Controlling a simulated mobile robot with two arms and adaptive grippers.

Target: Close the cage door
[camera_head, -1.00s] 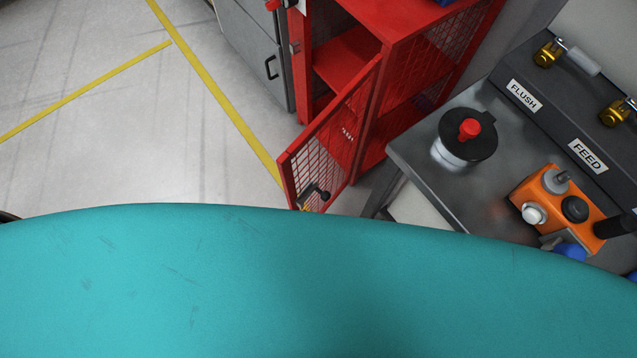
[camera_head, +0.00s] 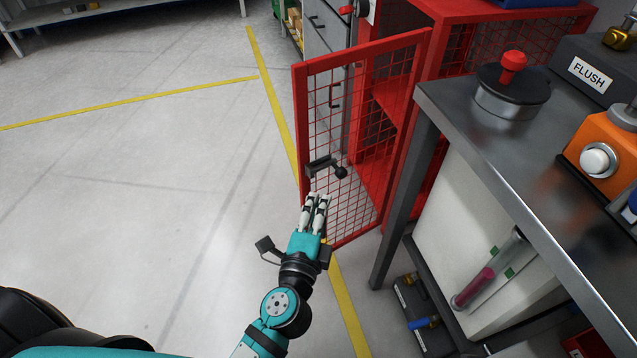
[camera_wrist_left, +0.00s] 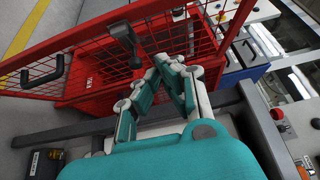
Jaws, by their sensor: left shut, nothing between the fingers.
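The red mesh cage door (camera_head: 330,125) stands open, swung out from the red cage (camera_head: 465,12). A dark handle (camera_head: 322,166) with a round knob sits on the door's mesh. My left gripper (camera_head: 318,198) is in front of the door, just below the handle, with its fingers together and empty. I cannot tell from the head view whether it touches the mesh. In the left wrist view the door (camera_wrist_left: 95,40) spans the upper left, and the handle (camera_wrist_left: 126,38) is just beyond the fingertips of my left gripper (camera_wrist_left: 162,66). My right gripper is not in view.
A metal workbench (camera_head: 470,130) stands right of the door, with a leg (camera_head: 405,195) close to the door's lower edge. A black-lidded container (camera_head: 512,85) and an orange device (camera_head: 605,145) are on it. Grey cabinets (camera_head: 325,35) stand behind the door. The floor at left is clear.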

